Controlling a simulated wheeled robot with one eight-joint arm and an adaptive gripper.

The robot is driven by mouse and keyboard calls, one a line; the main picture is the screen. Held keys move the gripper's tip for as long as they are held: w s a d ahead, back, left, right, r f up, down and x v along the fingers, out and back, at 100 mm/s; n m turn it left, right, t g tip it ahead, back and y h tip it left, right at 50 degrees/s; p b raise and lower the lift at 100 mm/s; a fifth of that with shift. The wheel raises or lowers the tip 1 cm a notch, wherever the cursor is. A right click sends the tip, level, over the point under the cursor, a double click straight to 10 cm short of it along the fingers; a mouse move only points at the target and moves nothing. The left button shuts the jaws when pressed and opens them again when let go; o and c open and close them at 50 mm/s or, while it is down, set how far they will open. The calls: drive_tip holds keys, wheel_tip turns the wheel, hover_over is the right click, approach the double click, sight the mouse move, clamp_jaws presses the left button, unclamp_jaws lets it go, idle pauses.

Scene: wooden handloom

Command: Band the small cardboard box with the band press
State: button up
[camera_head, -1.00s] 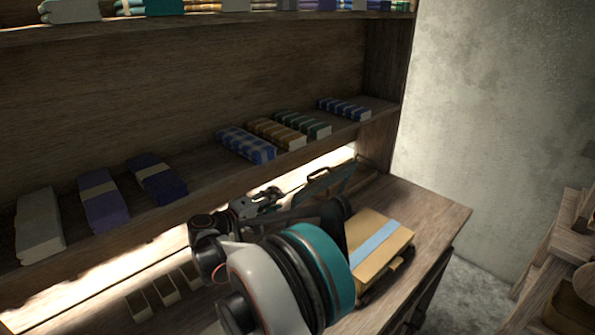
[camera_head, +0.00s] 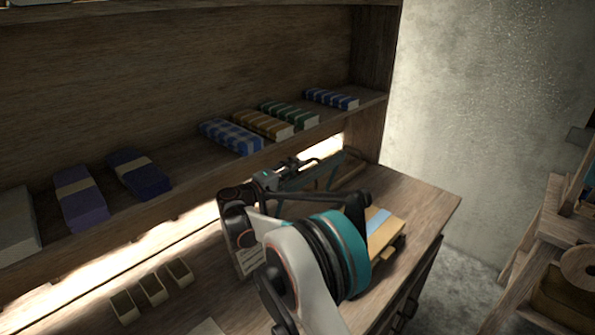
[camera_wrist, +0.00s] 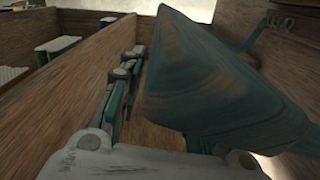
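A tan cardboard box (camera_head: 386,236) with a light-blue strip across its top lies on the bench in the head view, partly hidden by my arm. A dark teal plate (camera_head: 328,170), seemingly part of the band press, stands behind my arm. In the wrist view a large teal piece (camera_wrist: 215,75) looms close and covers the right finger. My gripper (camera_head: 312,168) is beside or over the teal plate. Its left finger (camera_wrist: 122,88) shows in the wrist view; whether the fingers touch or close on the teal piece cannot be told. The rest of the press is hidden.
A shelf (camera_head: 185,152) with folded cloths runs behind the bench. Several small open holders (camera_head: 152,290) stand on the bench at left. The bench's right end (camera_head: 430,200) is clear. A wooden frame (camera_head: 545,230) stands at far right, across a floor gap.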

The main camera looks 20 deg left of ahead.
drive_tip(key=shift+x, duration=0.95)
clamp_jaws()
drive_tip(key=shift+d, duration=0.1)
